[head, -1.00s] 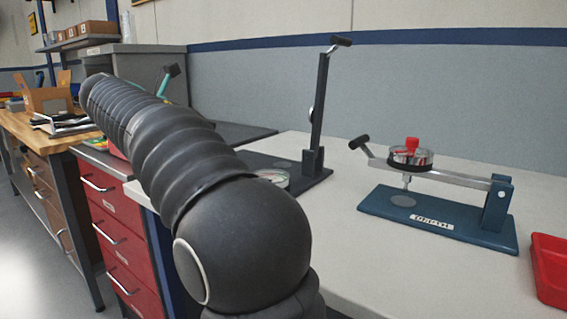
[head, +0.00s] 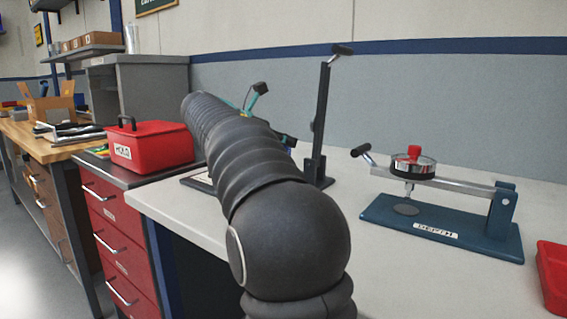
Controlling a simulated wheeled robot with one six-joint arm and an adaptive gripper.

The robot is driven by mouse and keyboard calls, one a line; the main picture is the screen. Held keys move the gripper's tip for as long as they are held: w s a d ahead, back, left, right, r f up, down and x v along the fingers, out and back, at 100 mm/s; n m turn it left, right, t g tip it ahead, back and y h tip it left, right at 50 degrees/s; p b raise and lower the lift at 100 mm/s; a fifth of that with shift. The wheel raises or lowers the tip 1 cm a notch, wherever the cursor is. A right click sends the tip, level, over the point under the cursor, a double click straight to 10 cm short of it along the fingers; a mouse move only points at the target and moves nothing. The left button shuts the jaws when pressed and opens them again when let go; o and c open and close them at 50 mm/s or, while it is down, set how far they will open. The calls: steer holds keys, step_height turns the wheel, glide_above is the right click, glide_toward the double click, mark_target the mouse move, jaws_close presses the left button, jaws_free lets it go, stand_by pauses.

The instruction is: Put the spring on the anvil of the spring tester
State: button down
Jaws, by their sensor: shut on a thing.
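The blue-based bench device (head: 440,222), which looks like the spring tester, stands on the pale bench at right. Its lever beam carries a round dial with a red knob (head: 414,152). A flat grey disc (head: 405,209), which looks like the anvil, lies bare on the base under the plunger. My gripper (head: 262,112) is mostly hidden behind my dark arm; only teal parts with dark tips show, left of the tester. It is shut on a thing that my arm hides. No spring is visible anywhere.
A dark device with a tall post (head: 319,120) stands on the bench left of the tester, partly behind my arm. A red tray (head: 553,270) is at the right edge. A red case (head: 150,148) sits on the drawer cabinet. Bench between post and tester is clear.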

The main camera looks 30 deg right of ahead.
steer(key=shift+f+b, duration=0.5)
steer(key=shift+f, duration=1.55)
steer(key=shift+f, duration=0.25)
steer(key=c, duration=0.9)
jaws_free()
steer(key=shift+r, duration=0.25)
steer(key=shift+a+r, duration=0.2)
steer(key=shift+a, duration=0.15)
steer(key=p+v, duration=0.1)
steer(key=v, duration=1)
steer(key=shift+a, duration=0.15)
